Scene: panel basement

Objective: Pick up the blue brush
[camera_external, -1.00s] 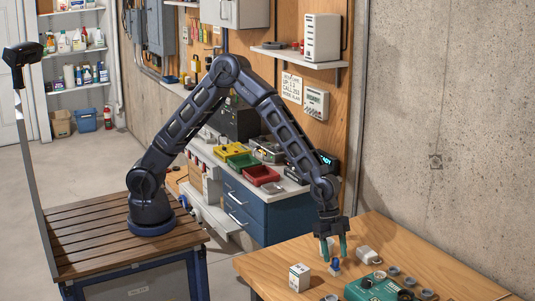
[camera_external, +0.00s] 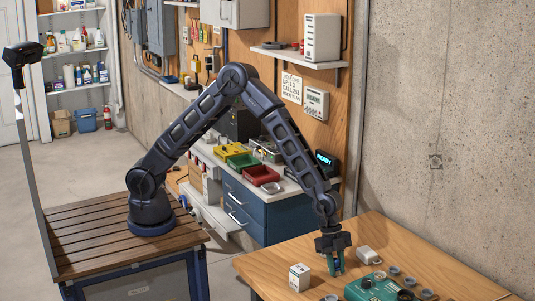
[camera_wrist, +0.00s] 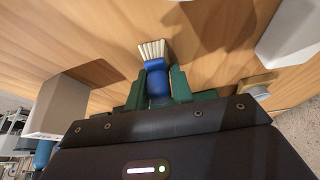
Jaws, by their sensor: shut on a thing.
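The blue brush (camera_wrist: 157,82) has a blue body and pale bristles that point away from my gripper in the wrist view. My gripper (camera_wrist: 158,90) has green fingers, one on each side of the blue body, and is shut on it. In the external view my gripper (camera_external: 336,268) points down at the wooden table, and a bit of the blue brush (camera_external: 337,267) shows between the fingers. I cannot tell whether the brush still touches the table.
A white box (camera_external: 299,277) stands left of my gripper on the wooden table (camera_external: 268,268). A white object (camera_external: 368,255) lies to the right. A green case (camera_external: 372,288) and several small grey round parts (camera_external: 394,271) are at the front right.

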